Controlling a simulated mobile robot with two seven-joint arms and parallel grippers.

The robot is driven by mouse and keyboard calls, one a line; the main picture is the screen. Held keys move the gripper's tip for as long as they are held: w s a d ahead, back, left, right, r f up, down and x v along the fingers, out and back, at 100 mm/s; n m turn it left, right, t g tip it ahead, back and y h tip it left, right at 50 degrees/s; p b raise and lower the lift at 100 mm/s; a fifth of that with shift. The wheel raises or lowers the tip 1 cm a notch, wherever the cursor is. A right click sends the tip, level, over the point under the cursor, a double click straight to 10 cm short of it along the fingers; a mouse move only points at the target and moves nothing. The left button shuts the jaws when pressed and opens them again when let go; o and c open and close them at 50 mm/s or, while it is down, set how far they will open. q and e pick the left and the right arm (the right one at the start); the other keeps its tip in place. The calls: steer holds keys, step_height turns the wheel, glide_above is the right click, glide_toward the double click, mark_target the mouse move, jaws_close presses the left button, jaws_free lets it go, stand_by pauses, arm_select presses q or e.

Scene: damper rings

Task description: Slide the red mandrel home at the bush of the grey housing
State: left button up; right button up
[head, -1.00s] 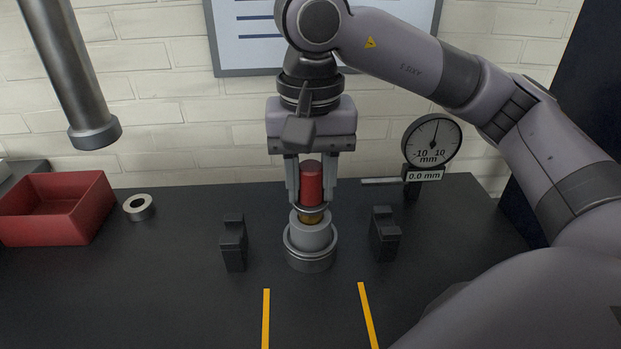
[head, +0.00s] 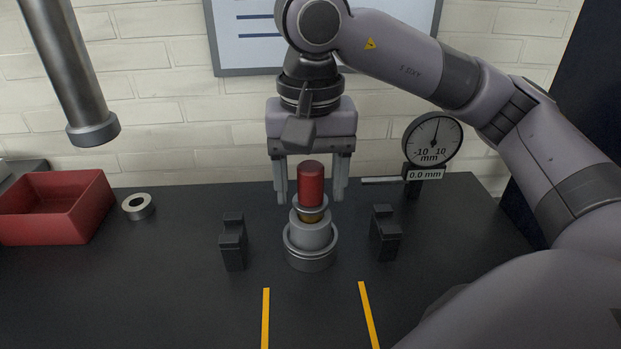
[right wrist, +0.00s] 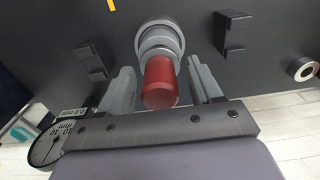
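The red mandrel (head: 311,184) stands upright on top of the grey housing (head: 310,252). My right gripper (head: 311,198) is open, with one finger on each side of the mandrel and a gap to both. In the right wrist view the mandrel (right wrist: 159,84) lies between the two spread fingers (right wrist: 163,88), in line with the housing (right wrist: 160,38). My left gripper is not in view.
Two dark blocks stand left (head: 233,243) and right (head: 384,234) of the housing. A dial gauge (head: 432,140) reading 0.0 mm stands at the back right. A red bin (head: 60,222) and a metal ring (head: 138,207) are at the left. The front bench is clear, with yellow strips.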

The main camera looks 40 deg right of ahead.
step_height(320, 180, up, 6)
steer(key=shift+p, duration=0.65)
steer(key=shift+r, duration=0.6)
